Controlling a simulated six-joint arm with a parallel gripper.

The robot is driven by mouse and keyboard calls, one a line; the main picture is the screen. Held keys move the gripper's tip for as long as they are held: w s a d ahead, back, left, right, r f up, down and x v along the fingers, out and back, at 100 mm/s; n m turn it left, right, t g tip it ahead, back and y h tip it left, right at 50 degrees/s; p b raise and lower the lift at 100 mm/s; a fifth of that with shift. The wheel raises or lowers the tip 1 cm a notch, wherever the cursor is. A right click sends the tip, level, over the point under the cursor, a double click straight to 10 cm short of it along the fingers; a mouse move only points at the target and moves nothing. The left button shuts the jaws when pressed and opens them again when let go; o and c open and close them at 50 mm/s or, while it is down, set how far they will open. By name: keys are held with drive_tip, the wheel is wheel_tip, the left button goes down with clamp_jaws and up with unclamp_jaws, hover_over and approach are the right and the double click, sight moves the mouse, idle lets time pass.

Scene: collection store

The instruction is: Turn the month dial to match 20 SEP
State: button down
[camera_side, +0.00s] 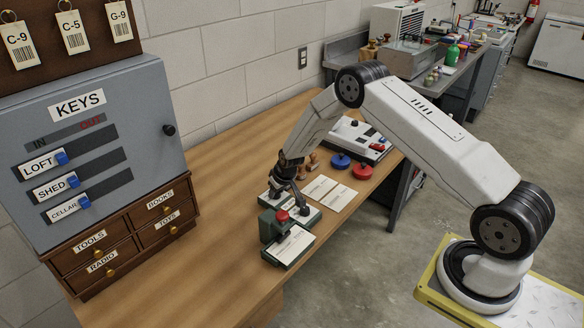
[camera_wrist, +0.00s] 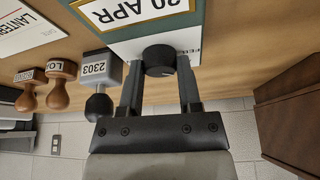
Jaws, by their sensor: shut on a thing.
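My gripper (camera_wrist: 160,72) is shut on the dial knob, one finger on each side.
A stamp marked 2303 (camera_wrist: 97,70) stands close beside my gripper, with wooden-handled stamps (camera_wrist: 60,88) further left. Cards (camera_side: 320,187) lie on the bench to the right, before blue (camera_side: 341,160) and red (camera_side: 362,171) ink pads. A key cabinet (camera_side: 90,150) stands at left.

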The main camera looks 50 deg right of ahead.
drive_tip(key=shift+a+m+g+h, duration=0.15)
drive_tip(key=shift+m+h, duration=0.35)
drive_tip(key=shift+m, duration=0.8)
drive_tip(key=shift+d+m+g+h, duration=0.1)
drive_tip(key=shift+m+g+h, duration=0.3)
drive_tip(key=shift+m, duration=0.9)
drive_tip(key=shift+c, duration=1.4)
unclamp_jaws()
drive_tip(key=shift+a+r, duration=0.1)
drive_tip(key=v, duration=0.7)
drive_tip(key=shift+s+r, duration=0.15)
drive_tip(key=shift+r, duration=0.1)
drive_tip(key=shift+a, duration=0.1)
